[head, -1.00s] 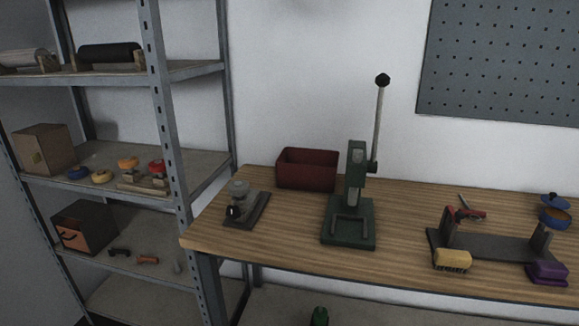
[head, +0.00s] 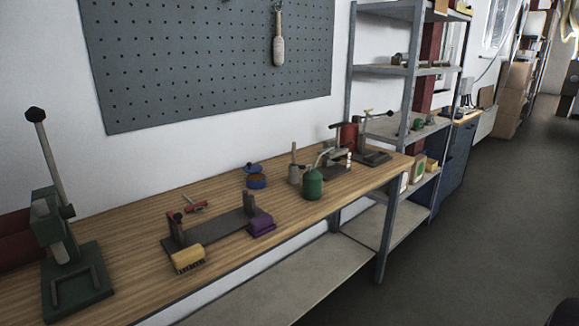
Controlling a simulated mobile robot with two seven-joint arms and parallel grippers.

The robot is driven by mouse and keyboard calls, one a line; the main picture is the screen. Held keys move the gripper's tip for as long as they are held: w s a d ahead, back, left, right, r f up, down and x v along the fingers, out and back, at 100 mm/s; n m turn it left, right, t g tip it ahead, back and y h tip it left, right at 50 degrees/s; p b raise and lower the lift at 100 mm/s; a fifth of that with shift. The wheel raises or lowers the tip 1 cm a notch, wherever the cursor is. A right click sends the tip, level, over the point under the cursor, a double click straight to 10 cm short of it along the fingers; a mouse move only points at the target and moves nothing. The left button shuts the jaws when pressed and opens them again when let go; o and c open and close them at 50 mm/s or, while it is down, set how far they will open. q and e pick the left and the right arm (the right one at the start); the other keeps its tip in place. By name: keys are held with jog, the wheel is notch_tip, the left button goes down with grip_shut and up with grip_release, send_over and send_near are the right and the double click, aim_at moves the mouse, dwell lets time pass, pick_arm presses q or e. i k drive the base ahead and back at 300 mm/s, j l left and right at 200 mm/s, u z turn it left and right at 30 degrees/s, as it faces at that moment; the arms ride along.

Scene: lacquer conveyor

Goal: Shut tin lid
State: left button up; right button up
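A small round blue tin (head: 256,182) with brown contents sits on the wooden workbench. Its blue lid (head: 253,167) is raised at the back of the tin, so the tin stands open. Whether the lid is hinged to it is too small to tell. Neither of my grippers shows in the head view.
On the workbench (head: 130,247), a purple block (head: 261,226), a yellow brush (head: 187,259), a dark stand (head: 216,232) and red pliers (head: 195,206) lie left of the tin. A green bottle (head: 312,186) stands right. A green press (head: 72,270) is far left. Floor (head: 470,240) at right is clear.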

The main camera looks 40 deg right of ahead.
aim_at(251, 168)
jog(key=z, duration=1.05)
jog(key=i+l, duration=0.1)
jog(key=l, duration=0.2)
jog(key=i+l, duration=0.15)
jog(key=l, duration=0.2)
jog(key=u, duration=0.05)
